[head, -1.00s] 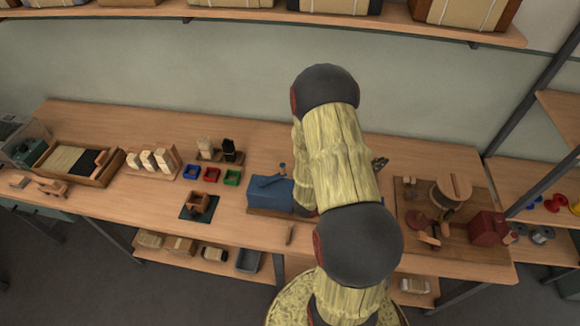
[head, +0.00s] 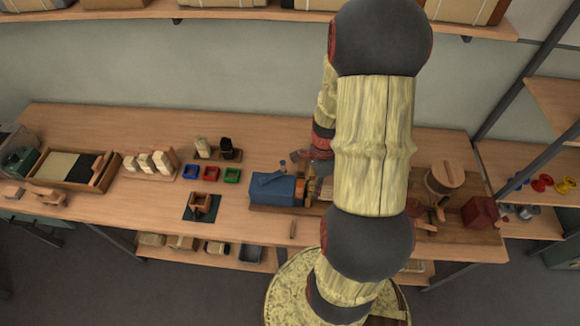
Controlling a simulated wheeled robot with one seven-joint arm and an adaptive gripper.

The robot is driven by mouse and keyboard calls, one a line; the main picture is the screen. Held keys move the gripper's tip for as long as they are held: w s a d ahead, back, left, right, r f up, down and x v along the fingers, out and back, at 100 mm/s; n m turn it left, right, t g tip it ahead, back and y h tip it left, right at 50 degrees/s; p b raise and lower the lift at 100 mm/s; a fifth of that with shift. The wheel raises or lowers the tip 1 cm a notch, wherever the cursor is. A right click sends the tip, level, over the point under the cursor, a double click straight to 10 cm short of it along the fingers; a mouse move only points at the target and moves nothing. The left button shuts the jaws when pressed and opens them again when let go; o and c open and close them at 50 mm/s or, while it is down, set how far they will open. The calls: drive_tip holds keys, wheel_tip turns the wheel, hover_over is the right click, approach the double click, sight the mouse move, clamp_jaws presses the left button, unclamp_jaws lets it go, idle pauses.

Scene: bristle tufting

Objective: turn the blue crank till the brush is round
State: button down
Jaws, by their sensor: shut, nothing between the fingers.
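A blue machine housing (head: 272,188) sits on a wooden base at the middle of the bench. Tan and brown parts (head: 312,190) are at the housing's right end, partly behind my arm; the brush's shape cannot be made out. My gripper (head: 299,157) is above and just right of the handle, apart from it as far as I can tell. It is shut and empty, small and partly hidden by my arm.
Red, blue and green small trays (head: 210,174) lie left of the machine. A dark mat with a wooden block (head: 203,203) is nearer the front. A round wooden drum (head: 446,180) and red box (head: 480,212) stand to the right. The bench's front edge is clear in places.

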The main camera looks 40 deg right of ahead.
drive_tip(key=w+d+m+t+h, duration=0.2)
drive_tip(key=w+d+m+t, duration=0.25)
drive_tip(key=w+m, duration=0.6)
drive_tip(key=shift+g, duration=0.25)
drive_tip(key=b+x, duration=0.1)
drive_tip(key=x, duration=0.2)
drive_tip(key=b+x, duration=0.1)
drive_tip(key=x, duration=0.2)
drive_tip(key=b+x, duration=0.1)
drive_tip(key=x, duration=0.2)
drive_tip(key=shift+s+d+f+b, duration=0.15)
drive_tip(key=shift+s+d+b, duration=0.15)
drive_tip(key=shift+b, duration=0.05)
drive_tip(key=w, duration=0.3)
drive_tip(key=shift+a+p, duration=0.1)
drive_tip(key=shift+p, duration=0.3)
drive_tip(key=shift+w, duration=0.55)
drive_tip(key=shift+w+d+n+p, duration=0.3)
drive_tip(key=shift+w+d+n, duration=0.05)
drive_tip(key=shift+w+n, duration=0.15)
drive_tip(key=w+n+g+y+p, duration=0.1)
drive_tip(key=w+n+y, duration=0.1)
drive_tip(key=w+n, duration=0.8)
drive_tip(key=shift+w+n+g, duration=0.25)
drive_tip(key=shift+n+g, duration=0.15)
drive_tip(key=shift+n, duration=0.45)
